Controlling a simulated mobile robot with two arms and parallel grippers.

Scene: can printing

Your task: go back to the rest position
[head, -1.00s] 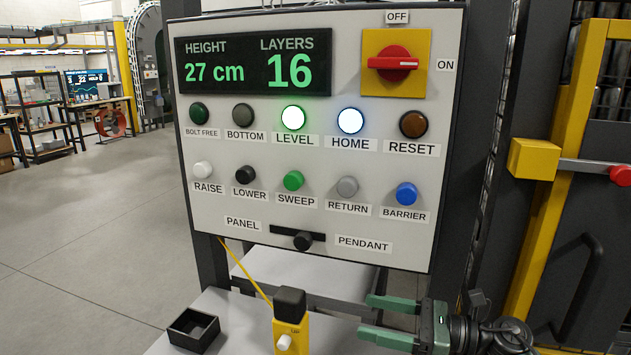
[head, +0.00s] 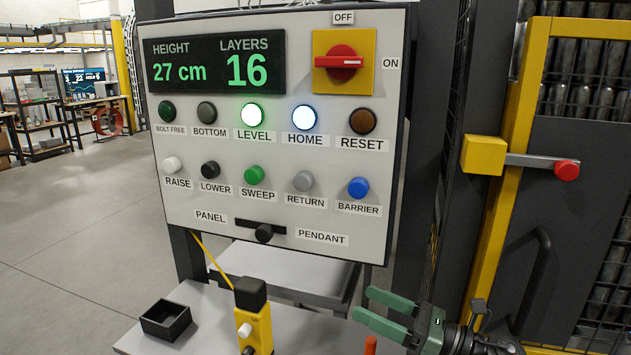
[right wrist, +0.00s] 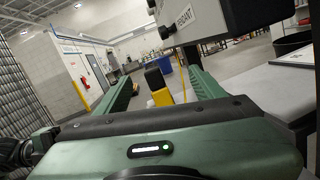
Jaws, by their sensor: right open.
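My right gripper (head: 372,309) is at the lower right of the head view, its two green fingers apart and pointing left, with nothing between them. It is below the control panel (head: 376,240) and to the right of the yellow pendant (head: 258,325), touching neither. In the right wrist view the open fingers (right wrist: 158,92) frame the yellow pendant (right wrist: 161,97) farther off. The panel reads height 27 cm and layers 16. The level lamp (head: 252,116) and the home lamp (head: 304,118) are lit. The selector knob (head: 264,233) sits between the panel and pendant labels. My left gripper is out of view.
A black open box (head: 166,320) stands on the grey table (head: 205,297) left of the pendant. A yellow-framed gate (head: 497,210) with a red-knobbed latch (head: 566,169) is at the right. Open floor (head: 80,230) lies to the left.

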